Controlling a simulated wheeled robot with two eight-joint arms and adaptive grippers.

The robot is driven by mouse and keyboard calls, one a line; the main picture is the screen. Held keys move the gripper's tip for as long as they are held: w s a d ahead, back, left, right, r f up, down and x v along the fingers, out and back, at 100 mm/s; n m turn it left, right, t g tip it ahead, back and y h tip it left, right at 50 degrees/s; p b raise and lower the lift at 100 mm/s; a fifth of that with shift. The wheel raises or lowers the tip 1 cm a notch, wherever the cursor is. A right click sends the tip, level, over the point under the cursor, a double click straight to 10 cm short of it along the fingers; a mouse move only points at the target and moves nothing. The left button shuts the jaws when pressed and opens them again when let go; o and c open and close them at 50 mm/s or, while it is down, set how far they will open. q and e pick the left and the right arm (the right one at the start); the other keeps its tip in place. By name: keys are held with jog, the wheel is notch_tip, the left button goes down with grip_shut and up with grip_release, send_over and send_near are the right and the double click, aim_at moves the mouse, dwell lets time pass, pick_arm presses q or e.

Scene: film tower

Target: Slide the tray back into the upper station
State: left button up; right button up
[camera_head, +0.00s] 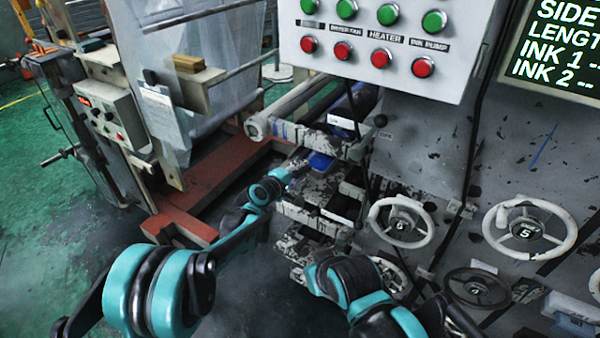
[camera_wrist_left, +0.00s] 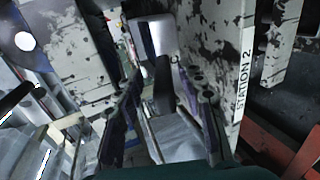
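The upper station is a paint-chipped bay (camera_head: 345,150) on the side of the grey press. A blue piece (camera_head: 320,161), which looks like part of the tray, shows inside it; most of it is hidden. My left gripper (camera_head: 298,168) is at the bay's left opening, close to the blue piece. In the left wrist view its two dark fingers (camera_wrist_left: 168,112) are spread, with a dark bar and pale surfaces visible between them. I cannot tell whether they touch anything. My right arm enters from the bottom right, bent; its gripper is not visible.
A "STATION 2" label (camera_wrist_left: 243,80) is on a chipped panel beside the left fingers. A lower bay (camera_head: 315,215) sits below. White handwheels (camera_head: 400,222) and a button panel (camera_head: 385,45) are on the right. A red frame (camera_head: 205,185) stands left; green floor (camera_head: 40,150) is open.

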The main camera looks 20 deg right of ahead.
pick_arm(q)
jog(key=s+a+r+m+y, duration=0.1)
jog(key=s+a+r, duration=0.1)
jog(key=s+a, duration=0.45)
jog(key=s+a+r+m+y, duration=0.2)
jog(key=s+a+r, duration=0.15)
jog(key=a, duration=0.65)
jog(key=s+a+r+m+y, duration=0.1)
jog(key=s+a+r, duration=0.1)
jog(key=s+a, duration=0.55)
jog(key=s+a+f+m+y, duration=0.1)
jog(key=s+a+f+y, duration=0.2)
jog(key=s+a, duration=0.5)
jog(key=s+a+f+m+g+y, duration=0.1)
jog(key=s+a+f+m+y, duration=0.1)
jog(key=s+a, duration=0.6)
jog(key=a+f+y, duration=0.1)
jog(key=a+y, duration=0.1)
jog(key=a, duration=0.3)
jog(key=shift+s+a+m+g, duration=0.15)
jog(key=shift+a+m+g, duration=0.15)
jog(key=shift+f, duration=0.1)
